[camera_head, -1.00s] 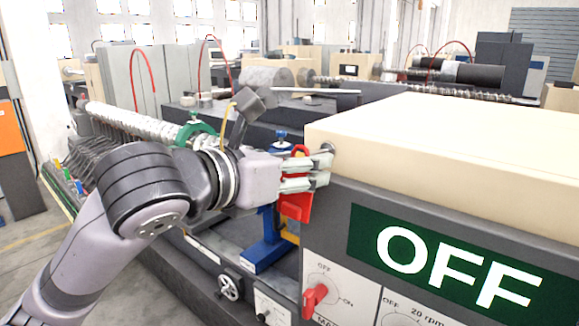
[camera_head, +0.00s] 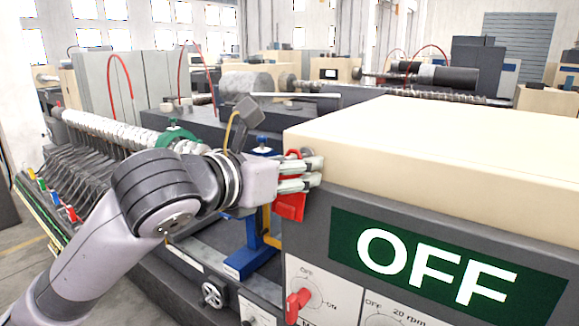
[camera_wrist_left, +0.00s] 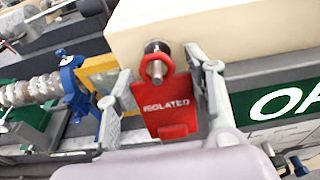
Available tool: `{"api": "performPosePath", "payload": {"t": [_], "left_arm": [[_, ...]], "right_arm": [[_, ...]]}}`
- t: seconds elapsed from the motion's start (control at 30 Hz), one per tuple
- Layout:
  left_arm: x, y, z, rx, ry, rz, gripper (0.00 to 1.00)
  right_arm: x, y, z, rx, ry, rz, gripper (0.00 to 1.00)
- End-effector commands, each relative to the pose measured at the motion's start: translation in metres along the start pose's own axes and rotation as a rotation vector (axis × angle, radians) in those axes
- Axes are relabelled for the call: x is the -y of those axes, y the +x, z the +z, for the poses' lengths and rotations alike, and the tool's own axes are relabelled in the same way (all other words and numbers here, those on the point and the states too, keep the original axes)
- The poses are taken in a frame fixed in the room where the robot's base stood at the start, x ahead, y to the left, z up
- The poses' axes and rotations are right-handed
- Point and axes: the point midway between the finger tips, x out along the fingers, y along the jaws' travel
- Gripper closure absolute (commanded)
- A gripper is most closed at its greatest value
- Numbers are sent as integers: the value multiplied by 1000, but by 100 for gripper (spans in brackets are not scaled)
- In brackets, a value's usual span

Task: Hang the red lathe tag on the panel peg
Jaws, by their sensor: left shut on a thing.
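The red tag (camera_wrist_left: 166,105), marked ISOLATED, hangs between the two fingers of my left gripper (camera_wrist_left: 164,98) in the left wrist view. It also shows in the head view (camera_head: 289,206), partly behind the fingers of my left gripper (camera_head: 318,173). The gripper is shut on the tag at the panel's left end. The metal peg (camera_wrist_left: 157,46) shows at the top of the tag's loop, against the panel. The loop overlaps the peg in view; I cannot tell whether the peg passes through it. The peg is hidden in the head view. My right gripper is out of view.
The cream-topped machine housing (camera_head: 430,140) stands close on the right, with a green OFF sign (camera_head: 430,255) and a red switch (camera_head: 298,304) below. A blue stand (camera_head: 255,240) is behind and below my gripper. A long metal shaft (camera_head: 110,130) runs at left.

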Motion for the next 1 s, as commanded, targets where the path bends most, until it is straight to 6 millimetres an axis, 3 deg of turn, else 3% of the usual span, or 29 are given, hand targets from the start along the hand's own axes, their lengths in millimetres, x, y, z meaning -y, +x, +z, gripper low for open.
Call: {"api": "performPosePath", "payload": {"t": [0.37, 0.4, 0.73, 1.0], "left_arm": [[0, 0, 0, 0, 0, -1, 74], [0, 0, 0, 1, 0, -1, 51], [0, 0, 0, 0, 0, -1, 29], [0, 0, 0, 0, 0, -1, 29]], "right_arm": [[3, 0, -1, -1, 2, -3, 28], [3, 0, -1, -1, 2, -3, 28], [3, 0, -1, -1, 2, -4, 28], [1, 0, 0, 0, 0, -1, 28]]}}
